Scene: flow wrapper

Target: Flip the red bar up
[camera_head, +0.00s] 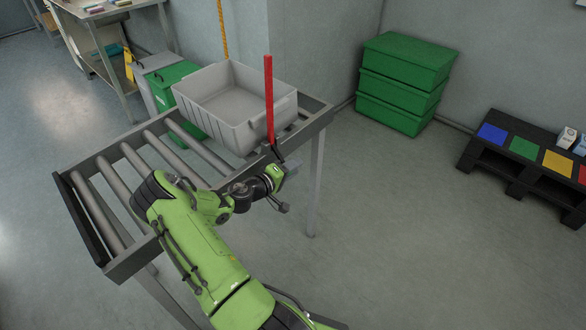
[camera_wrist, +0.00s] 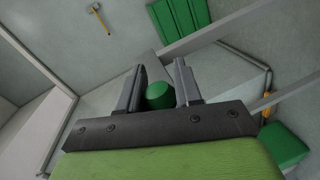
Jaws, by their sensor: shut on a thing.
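The red bar (camera_head: 269,95) stands upright in the head view, in front of the grey tote's near right corner. Its lower end meets my gripper (camera_head: 274,150), which is shut on it near the conveyor's right edge. In the wrist view my gripper (camera_wrist: 159,76) has a round green piece (camera_wrist: 159,97) between its two fingers. It looks like the bar's other end, seen nearly end-on; no red shows there.
The grey tote (camera_head: 242,135) stands on the roller conveyor (camera_head: 120,262), just behind the bar. Stacked green crates (camera_head: 405,78) stand by the wall. A low black rack with coloured pads (camera_head: 524,147) is at the right. Open floor lies between.

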